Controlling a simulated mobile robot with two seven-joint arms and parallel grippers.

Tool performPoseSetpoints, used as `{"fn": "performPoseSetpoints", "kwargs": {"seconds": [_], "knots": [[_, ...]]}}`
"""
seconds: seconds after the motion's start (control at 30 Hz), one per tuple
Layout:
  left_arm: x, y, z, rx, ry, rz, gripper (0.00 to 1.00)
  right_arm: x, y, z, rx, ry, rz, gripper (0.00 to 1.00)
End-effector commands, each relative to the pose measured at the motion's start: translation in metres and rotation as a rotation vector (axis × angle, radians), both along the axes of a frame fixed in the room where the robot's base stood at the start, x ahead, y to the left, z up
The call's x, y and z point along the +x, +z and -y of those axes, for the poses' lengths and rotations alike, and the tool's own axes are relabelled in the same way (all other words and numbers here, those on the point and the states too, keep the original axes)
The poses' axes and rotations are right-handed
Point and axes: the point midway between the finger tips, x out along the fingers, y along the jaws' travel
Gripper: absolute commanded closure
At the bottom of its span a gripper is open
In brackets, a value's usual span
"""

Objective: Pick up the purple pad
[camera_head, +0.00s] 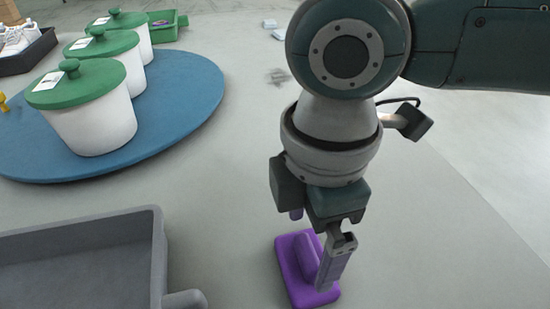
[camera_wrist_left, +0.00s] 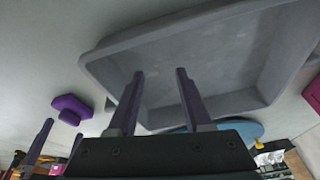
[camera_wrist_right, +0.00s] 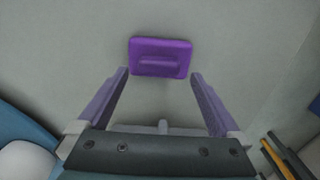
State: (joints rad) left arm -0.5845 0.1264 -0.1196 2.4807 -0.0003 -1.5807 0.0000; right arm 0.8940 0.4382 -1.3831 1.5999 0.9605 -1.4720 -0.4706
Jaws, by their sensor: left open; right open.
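The purple pad (camera_head: 289,262) lies flat on the table near the front middle of the head view, a raised grip along its top. My right gripper (camera_head: 314,252) is open and points down above it; one finger covers part of the pad. In the right wrist view the pad (camera_wrist_right: 160,50) shows whole, just beyond and between the open fingertips (camera_wrist_right: 160,74), with nothing held. The pad also shows in the left wrist view (camera_wrist_left: 72,105), left of my left gripper (camera_wrist_left: 160,72), which is open and empty over the grey tray. The head view does not show my left gripper.
The grey tray (camera_head: 158,255) stands left of the pad, with clear table between. A round blue mat (camera_head: 190,115) at the upper left bears white pots with green lids (camera_head: 95,118). A green tray (camera_head: 168,28) and a dark tray with shoes (camera_head: 28,55) are farther back.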

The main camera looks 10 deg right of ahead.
Motion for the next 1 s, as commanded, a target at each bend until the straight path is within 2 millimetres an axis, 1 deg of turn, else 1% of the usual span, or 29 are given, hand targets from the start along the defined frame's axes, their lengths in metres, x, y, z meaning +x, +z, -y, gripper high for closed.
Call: {"fn": "performPoseSetpoints", "kwargs": {"seconds": [0.03, 0.1, 0.2, 0.27, 0.43, 0.47, 1.0], "knots": [[0.000, -0.009, 0.000, 0.000, 0.000, 0.001, 0.50, 0.000, -0.013, 0.001, -0.001, 0.000, -0.001, 0.00], [0.000, -0.016, 0.000, 0.000, 0.000, 0.001, 0.50, 0.000, -0.026, 0.002, -0.002, 0.000, -0.002, 0.00], [0.001, -0.021, 0.000, 0.000, 0.000, 0.002, 0.50, 0.000, -0.037, 0.001, 0.000, 0.001, -0.001, 0.00], [0.001, -0.021, 0.000, -0.001, 0.000, 0.003, 0.50, 0.001, -0.040, 0.001, 0.001, 0.001, 0.000, 0.00], [0.001, -0.019, 0.001, -0.002, 0.001, 0.004, 0.50, 0.000, -0.038, 0.001, 0.001, 0.001, 0.001, 0.00], [0.002, -0.019, 0.001, -0.004, 0.002, 0.005, 0.50, 0.000, -0.038, 0.001, 0.001, 0.001, 0.001, 0.02], [0.002, -0.019, 0.003, -0.012, 0.007, 0.005, 0.50, 0.000, -0.038, 0.001, 0.000, 0.000, 0.000, 0.63]]}}
